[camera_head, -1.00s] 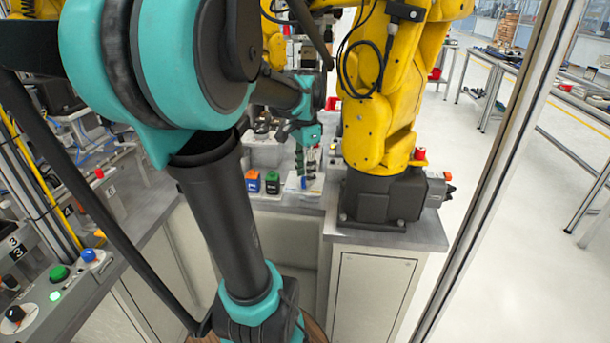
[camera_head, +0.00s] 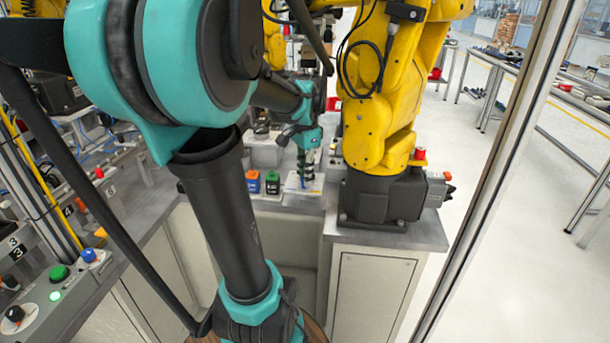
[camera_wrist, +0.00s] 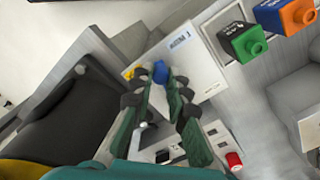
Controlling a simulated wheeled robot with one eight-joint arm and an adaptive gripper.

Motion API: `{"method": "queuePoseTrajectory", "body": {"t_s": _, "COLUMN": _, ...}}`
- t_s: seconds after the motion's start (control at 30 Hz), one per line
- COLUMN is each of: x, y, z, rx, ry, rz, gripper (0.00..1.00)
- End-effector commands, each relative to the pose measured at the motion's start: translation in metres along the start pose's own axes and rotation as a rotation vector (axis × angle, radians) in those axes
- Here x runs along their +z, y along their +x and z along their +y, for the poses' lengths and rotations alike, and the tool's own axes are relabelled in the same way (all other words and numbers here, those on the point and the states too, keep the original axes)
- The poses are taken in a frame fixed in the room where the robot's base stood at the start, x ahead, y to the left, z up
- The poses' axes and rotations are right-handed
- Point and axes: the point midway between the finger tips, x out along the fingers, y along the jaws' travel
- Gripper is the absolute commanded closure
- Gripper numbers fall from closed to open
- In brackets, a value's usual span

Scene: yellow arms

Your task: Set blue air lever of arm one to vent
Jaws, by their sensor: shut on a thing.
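The blue lever (camera_wrist: 160,71) shows in the wrist view at the lower left part of a white labelled plate (camera_wrist: 186,48). My gripper (camera_wrist: 161,79) has its two green fingers with black pads closed around the lever, with its blue top showing between the fingertips. In the head view my gripper (camera_head: 304,172) points down over the bench, left of the yellow arm (camera_head: 378,100).
A green block (camera_wrist: 240,40) and an orange block (camera_wrist: 287,14) stand beside the plate in the wrist view. A red knob (camera_wrist: 234,160) is at the lower right. The yellow arm's dark base (camera_head: 380,198) stands close to my gripper.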

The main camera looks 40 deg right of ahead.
Motion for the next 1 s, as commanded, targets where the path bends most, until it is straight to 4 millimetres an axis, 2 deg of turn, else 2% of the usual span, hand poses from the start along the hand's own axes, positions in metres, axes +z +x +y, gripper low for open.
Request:
{"method": "queuePoseTrajectory", "body": {"t_s": 0.33, "x": -0.0085, "y": -0.0002, "z": 0.0082, "rx": -0.001, "ry": -0.233, "rz": 0.0, "gripper": 1.0}}
{"method": "queuePoseTrajectory", "body": {"t_s": 0.7, "x": -0.0097, "y": -0.0003, "z": 0.0092, "rx": 0.0, "ry": -0.266, "rz": 0.0, "gripper": 1.0}}
{"method": "queuePoseTrajectory", "body": {"t_s": 0.73, "x": -0.0097, "y": -0.0003, "z": 0.0092, "rx": 0.0, "ry": -0.266, "rz": 0.001, "gripper": 0.84}}
{"method": "queuePoseTrajectory", "body": {"t_s": 0.8, "x": -0.0097, "y": -0.0003, "z": 0.0092, "rx": 0.0, "ry": -0.266, "rz": 0.001, "gripper": 0.75}}
{"method": "queuePoseTrajectory", "body": {"t_s": 0.9, "x": -0.0097, "y": -0.0002, "z": 0.0092, "rx": 0.0, "ry": -0.265, "rz": 0.0, "gripper": 0.64}}
{"method": "queuePoseTrajectory", "body": {"t_s": 1.0, "x": -0.0096, "y": -0.0002, "z": 0.0092, "rx": 0.0, "ry": -0.265, "rz": 0.0, "gripper": 0.64}}
